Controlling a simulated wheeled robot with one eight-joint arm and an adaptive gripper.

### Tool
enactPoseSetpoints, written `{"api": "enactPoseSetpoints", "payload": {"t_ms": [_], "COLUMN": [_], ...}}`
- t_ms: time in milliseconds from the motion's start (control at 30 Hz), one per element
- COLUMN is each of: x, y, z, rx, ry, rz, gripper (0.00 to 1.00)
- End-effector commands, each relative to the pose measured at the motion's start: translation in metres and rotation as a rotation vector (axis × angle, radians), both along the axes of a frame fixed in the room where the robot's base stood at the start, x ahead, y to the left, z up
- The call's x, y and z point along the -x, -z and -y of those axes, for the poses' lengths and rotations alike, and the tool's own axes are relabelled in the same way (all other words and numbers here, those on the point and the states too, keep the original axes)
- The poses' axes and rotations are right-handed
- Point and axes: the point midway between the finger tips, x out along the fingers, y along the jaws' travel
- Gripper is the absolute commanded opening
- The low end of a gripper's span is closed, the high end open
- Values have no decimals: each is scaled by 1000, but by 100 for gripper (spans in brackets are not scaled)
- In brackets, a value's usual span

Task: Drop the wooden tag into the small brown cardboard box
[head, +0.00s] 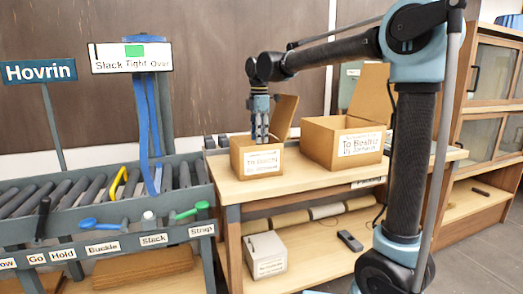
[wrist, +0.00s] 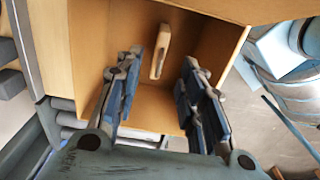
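The small brown cardboard box (head: 240,160) stands open on the wooden bench, with a white label on its front. My gripper (head: 260,138) points straight down over its opening, its fingertips at or just inside the rim. In the wrist view my gripper (wrist: 155,105) has its two fingers wide apart with nothing between them. The pale wooden tag (wrist: 160,52) shows beyond the fingertips, inside the box (wrist: 205,55), apart from both fingers. It looks to be at the box's floor, near one wall. The tag is hidden in the head view.
A larger open cardboard box (head: 318,142) stands to the right on the wooden bench (head: 290,183). A roller conveyor with levers (head: 100,200) and a sign (head: 130,57) stand at the left. A white box (head: 265,255) and a dark handset (head: 350,240) lie on the lower shelf.

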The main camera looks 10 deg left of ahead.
Motion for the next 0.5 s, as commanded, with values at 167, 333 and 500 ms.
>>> {"api": "enactPoseSetpoints", "payload": {"t_ms": [167,333,500], "x": [0,0,-1], "y": [-20,-51,-81], "z": [0,0,0], "rx": [0,0,0], "ry": [0,0,0], "rz": [0,0,0], "gripper": [36,36,36]}}
